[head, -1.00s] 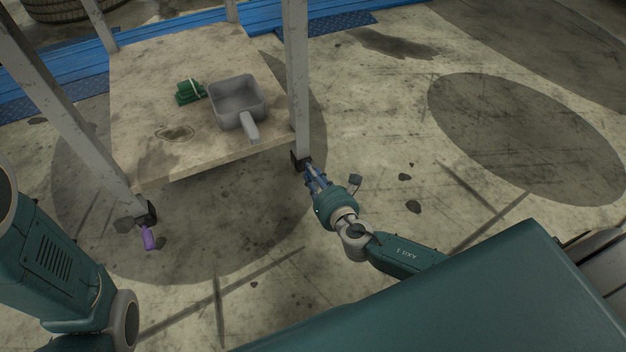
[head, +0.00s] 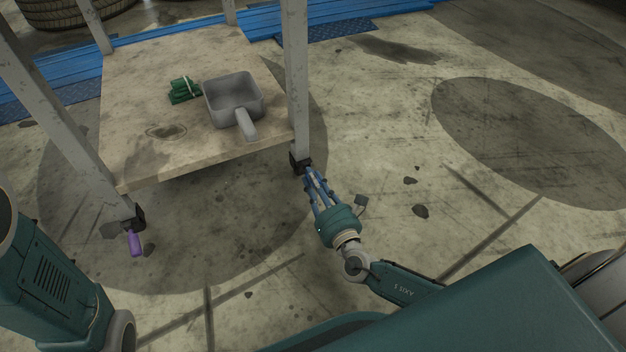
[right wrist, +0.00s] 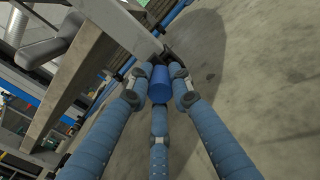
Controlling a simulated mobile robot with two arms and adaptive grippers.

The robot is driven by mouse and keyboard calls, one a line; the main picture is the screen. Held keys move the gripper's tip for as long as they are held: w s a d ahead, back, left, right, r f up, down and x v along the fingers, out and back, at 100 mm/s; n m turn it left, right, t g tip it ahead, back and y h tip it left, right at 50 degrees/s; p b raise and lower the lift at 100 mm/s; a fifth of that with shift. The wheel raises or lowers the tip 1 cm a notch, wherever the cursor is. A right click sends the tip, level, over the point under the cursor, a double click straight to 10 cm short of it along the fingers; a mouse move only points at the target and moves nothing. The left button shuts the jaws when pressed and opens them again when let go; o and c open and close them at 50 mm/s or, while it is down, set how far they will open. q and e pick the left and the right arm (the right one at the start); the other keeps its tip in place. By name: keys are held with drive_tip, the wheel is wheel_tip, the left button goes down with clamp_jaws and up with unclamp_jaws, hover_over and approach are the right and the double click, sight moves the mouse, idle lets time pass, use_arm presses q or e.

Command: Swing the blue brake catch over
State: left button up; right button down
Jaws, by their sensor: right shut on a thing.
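The blue brake catch (right wrist: 160,85) is a short blue cylinder at the foot of the cart's right front leg (head: 296,90). In the right wrist view it sits between the fingers of my right gripper (right wrist: 160,78), which are closed around it. In the head view my right gripper (head: 312,178) reaches from the lower right to the dark caster (head: 299,161), and its blue fingers hide the catch. My left gripper is out of view; only part of my left arm shows at the left edge.
A purple catch (head: 135,243) hangs at the left front caster (head: 128,221). A blue strip (head: 370,17) lies behind. The floor right of the cart is open.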

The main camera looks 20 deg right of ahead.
drive_tip(key=shift+w+d+r, duration=0.15)
drive_tip(key=shift+d+r, duration=0.05)
drive_tip(key=shift+d, duration=0.15)
drive_tip(key=c, duration=1.6)
unclamp_jaws()
drive_tip(key=shift+f, duration=0.1)
drive_tip(key=shift+a, duration=0.1)
drive_tip(key=shift+s, duration=0.45)
drive_tip(key=s, duration=1.1)
drive_tip(key=shift+s, duration=0.15)
drive_tip(key=shift+o, duration=0.3)
